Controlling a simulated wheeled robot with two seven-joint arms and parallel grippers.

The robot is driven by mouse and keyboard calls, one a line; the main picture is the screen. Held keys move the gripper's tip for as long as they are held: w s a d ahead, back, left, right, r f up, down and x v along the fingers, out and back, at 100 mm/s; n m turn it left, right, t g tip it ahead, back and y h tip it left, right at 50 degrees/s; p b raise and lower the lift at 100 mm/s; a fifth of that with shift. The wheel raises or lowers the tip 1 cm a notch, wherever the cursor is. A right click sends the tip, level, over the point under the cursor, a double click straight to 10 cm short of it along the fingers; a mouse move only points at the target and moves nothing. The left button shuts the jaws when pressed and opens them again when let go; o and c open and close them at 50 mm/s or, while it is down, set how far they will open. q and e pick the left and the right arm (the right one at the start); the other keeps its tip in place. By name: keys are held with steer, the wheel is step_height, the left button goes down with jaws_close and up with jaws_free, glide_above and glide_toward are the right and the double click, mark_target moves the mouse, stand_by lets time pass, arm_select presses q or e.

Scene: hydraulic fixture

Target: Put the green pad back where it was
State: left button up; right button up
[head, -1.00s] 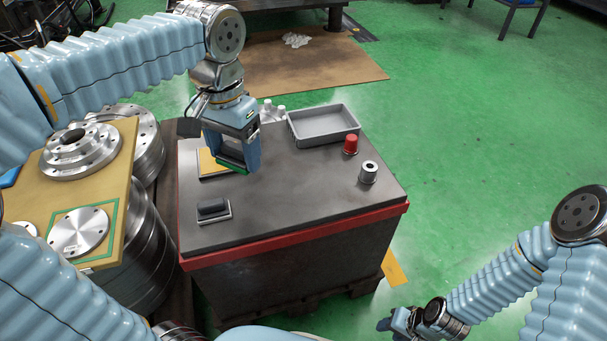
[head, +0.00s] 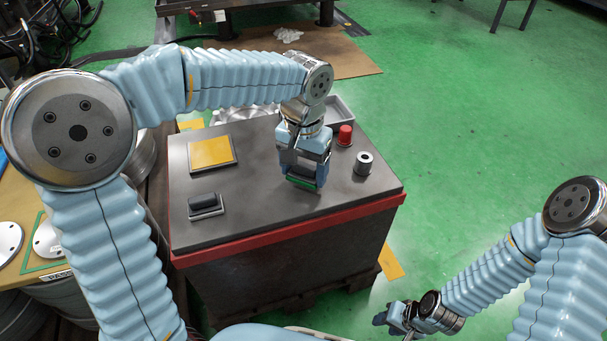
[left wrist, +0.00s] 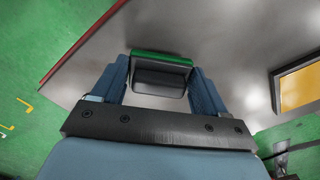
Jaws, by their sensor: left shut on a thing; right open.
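The green pad (head: 302,183) is held between the fingers of my left gripper (head: 304,172), over the right part of the dark table top near its front edge. In the left wrist view the green pad (left wrist: 161,59) shows as a green edge with a dark block beneath it, between the fingertips (left wrist: 160,80). I cannot tell whether the pad touches the table. A yellow pad (head: 211,152) in a dark frame lies at the table's back left, clear of the gripper. My right gripper (head: 396,318) is open and empty, low over the floor at the right.
A dark block on a small grey base (head: 206,206) sits at the table's front left. A red cap (head: 345,135) and a metal bushing (head: 363,163) stand just right of my left gripper. A grey tray (head: 342,110) is behind it, partly hidden. The table's middle is clear.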

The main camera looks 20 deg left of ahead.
mark_target(304, 167)
arm_select(q)
steer(key=shift+f, duration=0.8)
steer(key=shift+f, duration=0.15)
steer(key=o, duration=1.1)
step_height(304, 167, up, 12)
steer(key=shift+r+p, duration=0.15)
steer(key=shift+p, duration=1.1)
